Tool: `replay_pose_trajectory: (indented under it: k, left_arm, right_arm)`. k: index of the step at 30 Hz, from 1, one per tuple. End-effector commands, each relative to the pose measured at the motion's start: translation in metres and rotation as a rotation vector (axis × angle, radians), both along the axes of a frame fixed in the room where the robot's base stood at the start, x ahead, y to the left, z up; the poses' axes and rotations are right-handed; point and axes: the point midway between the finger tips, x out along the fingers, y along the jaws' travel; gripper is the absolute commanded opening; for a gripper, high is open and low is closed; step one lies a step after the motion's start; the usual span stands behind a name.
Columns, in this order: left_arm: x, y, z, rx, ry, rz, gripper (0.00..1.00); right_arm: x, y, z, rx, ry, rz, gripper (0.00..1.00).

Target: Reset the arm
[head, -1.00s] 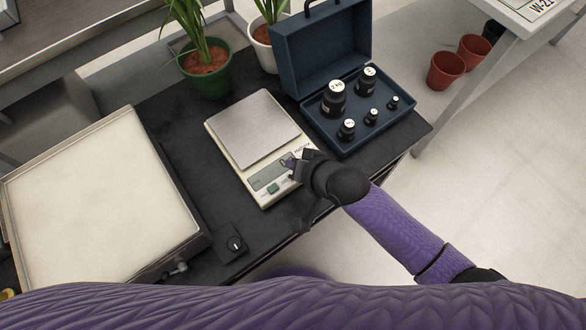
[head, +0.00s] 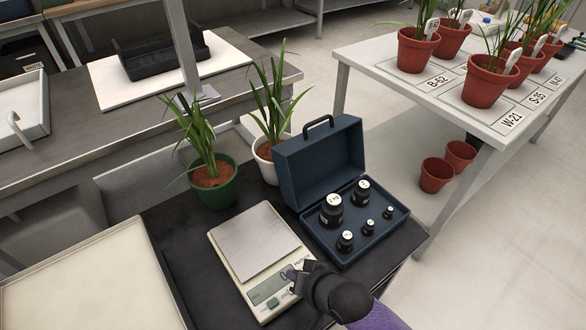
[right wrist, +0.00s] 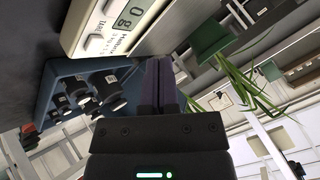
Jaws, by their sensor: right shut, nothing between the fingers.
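My right gripper (head: 292,276) is at the front right corner of the white scale (head: 223,250), by its display. Its fingers are closed together and empty in the right wrist view (right wrist: 161,88). The scale's metal plate (head: 253,240) is bare. In the right wrist view the scale (right wrist: 104,25) shows its display from close by, with digits that look like 0 g. I cannot tell in the head view whether the fingertips touch the scale. My left gripper is not in view.
An open blue case (head: 333,163) with several black weights stands right of the scale. A plant in a green pot (head: 214,190) and one in a white pot (head: 263,160) stand behind. A pale tray (head: 90,285) lies left. Several red-potted plants (head: 489,83) stand on the right table (head: 400,60).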

Motion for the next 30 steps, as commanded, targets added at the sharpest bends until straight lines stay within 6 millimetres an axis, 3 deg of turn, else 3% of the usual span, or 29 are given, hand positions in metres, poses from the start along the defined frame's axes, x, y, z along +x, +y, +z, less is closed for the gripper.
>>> replay_pose_trajectory:
  k: [2, 5, 7, 10, 12, 15, 18, 21, 30]
  left_arm:
    - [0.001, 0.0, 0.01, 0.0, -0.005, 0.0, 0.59]
    - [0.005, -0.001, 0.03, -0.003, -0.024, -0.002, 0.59]
    - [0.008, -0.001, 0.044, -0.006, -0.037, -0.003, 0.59]
    - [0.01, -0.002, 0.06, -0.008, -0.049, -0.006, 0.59]
    - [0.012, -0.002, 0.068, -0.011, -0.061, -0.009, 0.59]
    - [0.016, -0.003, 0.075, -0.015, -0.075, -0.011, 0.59]
    - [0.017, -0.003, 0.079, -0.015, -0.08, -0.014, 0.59]
    - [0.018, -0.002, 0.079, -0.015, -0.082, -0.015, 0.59]
    - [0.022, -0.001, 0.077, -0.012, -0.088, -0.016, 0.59]
  right_arm:
    - [-0.007, -0.018, -0.015, -0.056, 0.02, -0.02, 0.0]
    - [-0.046, -0.07, -0.063, -0.224, 0.089, -0.037, 0.0]
    - [-0.099, -0.111, -0.098, -0.358, 0.168, -0.015, 0.0]
    - [-0.189, -0.157, -0.131, -0.508, 0.3, 0.055, 0.0]
    - [-0.252, -0.178, -0.141, -0.579, 0.391, 0.118, 0.0]
    - [-0.324, -0.197, -0.144, -0.638, 0.492, 0.201, 0.0]
    - [-0.368, -0.205, -0.141, -0.663, 0.553, 0.257, 0.0]
    - [-0.385, -0.208, -0.14, -0.672, 0.577, 0.28, 0.0]
    - [-0.386, -0.208, -0.141, -0.672, 0.578, 0.282, 0.0]
